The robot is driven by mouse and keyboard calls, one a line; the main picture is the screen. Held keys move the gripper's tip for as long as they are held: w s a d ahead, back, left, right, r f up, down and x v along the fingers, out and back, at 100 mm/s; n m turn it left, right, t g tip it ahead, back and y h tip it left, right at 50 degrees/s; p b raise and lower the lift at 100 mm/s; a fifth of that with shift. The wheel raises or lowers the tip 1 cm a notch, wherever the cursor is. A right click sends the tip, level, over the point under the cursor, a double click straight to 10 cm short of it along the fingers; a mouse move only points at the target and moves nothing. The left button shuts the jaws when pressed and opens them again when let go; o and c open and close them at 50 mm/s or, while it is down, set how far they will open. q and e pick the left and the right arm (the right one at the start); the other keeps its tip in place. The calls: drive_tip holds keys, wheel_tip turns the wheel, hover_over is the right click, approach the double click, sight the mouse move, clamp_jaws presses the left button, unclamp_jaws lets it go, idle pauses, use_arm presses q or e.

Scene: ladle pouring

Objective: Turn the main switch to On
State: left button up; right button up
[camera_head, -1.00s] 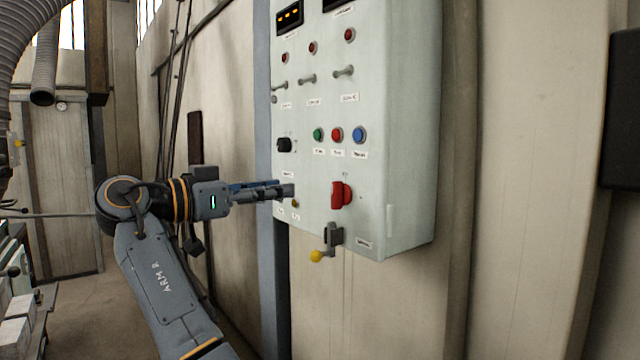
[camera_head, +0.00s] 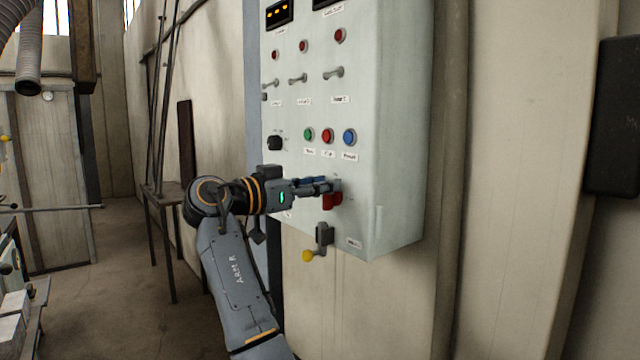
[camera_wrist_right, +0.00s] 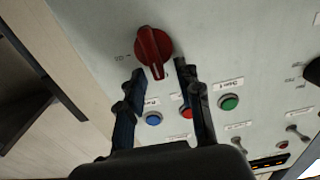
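The main switch is a red rotary knob (camera_head: 331,202) low on the front of the pale control cabinet (camera_head: 400,150). In the head view my right gripper (camera_head: 334,186) is in front of it and hides its upper part. In the right wrist view the knob (camera_wrist_right: 153,46) shows whole, its raised grip close to upright in the picture. The right gripper (camera_wrist_right: 160,72) is open there, one finger on each side of the grip's near end, with gaps visible. Whether the fingers reach over the grip in depth is unclear. My left gripper is not in view.
Green (camera_head: 309,134), red (camera_head: 327,136) and blue (camera_head: 349,137) push buttons sit just above the switch. A black selector (camera_head: 275,143) is to their left. A lever with a yellow ball (camera_head: 308,255) sticks out below the cabinet.

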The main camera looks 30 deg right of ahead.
clamp_jaws()
drive_tip(key=m+b, duration=0.3)
drive_tip(key=m, duration=0.1)
drive_tip(key=s+f+m+b, duration=0.1)
drive_tip(key=m+b, duration=0.2)
drive_tip(key=m, duration=0.1)
drive_tip(key=s+m+b, duration=0.1)
drive_tip(key=m+b, duration=0.1)
drive_tip(key=m, duration=0.2)
drive_tip(key=shift+s+f+b, duration=0.2)
drive_tip(key=shift+f+b, duration=0.1)
drive_tip(key=shift+b, duration=0.1)
drive_tip(key=m+b, duration=0.1)
drive_tip(key=m, duration=0.2)
drive_tip(key=f+m, duration=0.1)
drive_tip(key=m, duration=0.2)
drive_tip(key=shift+s+d+b, duration=0.1)
drive_tip(key=shift+b, duration=0.3)
